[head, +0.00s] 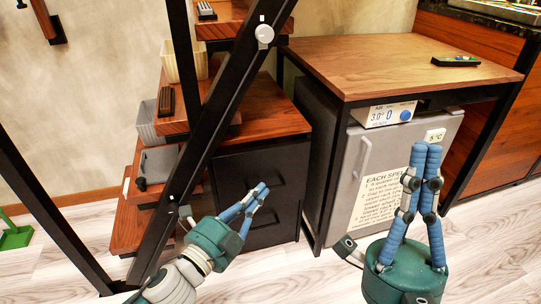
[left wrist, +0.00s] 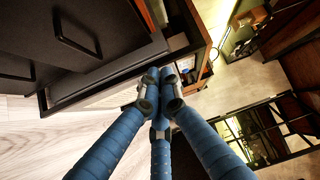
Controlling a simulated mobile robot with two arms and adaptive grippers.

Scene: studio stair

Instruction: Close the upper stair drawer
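The dark upper stair drawer (head: 240,168) sits under a wooden step, with a bar handle on its front. A lower drawer (head: 285,232) is below it. In the left wrist view the upper drawer front (left wrist: 110,20) and its handle lie at top left; its edge seems to stand out from the cabinet, but how far is unclear. My left gripper (head: 264,189) has its fingers together, empty, in front of the drawer fronts near the handles; I cannot tell if it touches. Its fingertips also show in the left wrist view (left wrist: 165,76). My right gripper (head: 427,147) is shut and empty, before the fridge.
A small grey fridge (head: 344,190) under a wooden counter (head: 390,60) stands right of the drawers. A black diagonal stair rail (head: 215,125) crosses in front of the steps at left. Bins stand on the steps. A green object (head: 15,237) lies on the floor at far left.

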